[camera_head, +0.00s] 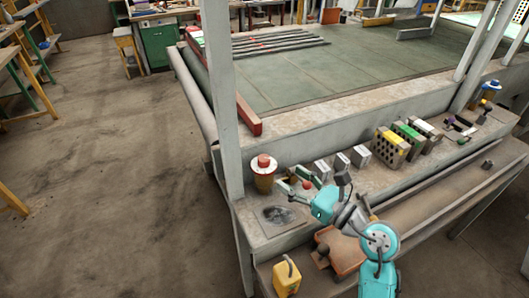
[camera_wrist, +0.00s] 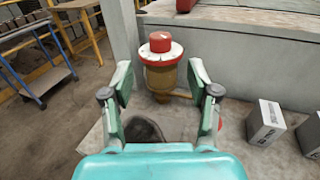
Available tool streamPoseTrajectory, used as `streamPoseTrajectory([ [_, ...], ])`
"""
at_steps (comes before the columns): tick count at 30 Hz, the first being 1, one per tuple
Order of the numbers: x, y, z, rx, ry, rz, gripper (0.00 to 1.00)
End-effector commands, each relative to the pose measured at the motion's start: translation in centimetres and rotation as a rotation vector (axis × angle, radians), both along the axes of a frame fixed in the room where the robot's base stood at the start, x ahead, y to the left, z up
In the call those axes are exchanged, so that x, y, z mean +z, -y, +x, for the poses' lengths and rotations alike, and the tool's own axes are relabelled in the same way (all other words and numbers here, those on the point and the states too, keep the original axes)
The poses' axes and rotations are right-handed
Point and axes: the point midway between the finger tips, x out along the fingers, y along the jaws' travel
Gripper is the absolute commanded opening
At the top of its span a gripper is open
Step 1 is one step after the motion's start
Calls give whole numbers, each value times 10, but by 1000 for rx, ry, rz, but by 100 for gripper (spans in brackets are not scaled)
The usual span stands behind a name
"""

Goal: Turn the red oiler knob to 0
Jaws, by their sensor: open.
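The red oiler knob (camera_head: 263,161) sits on a white dial plate on top of a brass-coloured oiler body (camera_head: 263,181), at the near left corner of the bench by a grey post. The wrist view shows the knob (camera_wrist: 160,42) and white dial (camera_wrist: 149,54) upright, straight ahead in the upper middle. The dial's marks are too small to read. My gripper (camera_wrist: 160,82) is open and empty. Its two fingers stand to the left and right of the oiler in the wrist view, nearer the camera and apart from the knob. In the head view my gripper (camera_head: 289,180) is just right of the oiler.
A dark round patch (camera_head: 280,214) lies on the bench in front. A yellow can (camera_head: 287,277) stands lower down.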

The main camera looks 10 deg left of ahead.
Motion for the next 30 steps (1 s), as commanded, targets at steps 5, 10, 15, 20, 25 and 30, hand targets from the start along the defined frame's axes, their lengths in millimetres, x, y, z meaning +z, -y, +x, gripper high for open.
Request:
streamPoseTrajectory([
  [5,1,-12,9,-1,2,0,60],
  [10,0,-37,26,1,1,-1,60],
  [15,0,-60,44,1,1,1,60],
  [20,0,-76,56,-1,1,-1,60],
  [25,0,-85,62,-1,0,0,60],
  [30,0,-86,64,-2,0,0,60],
])
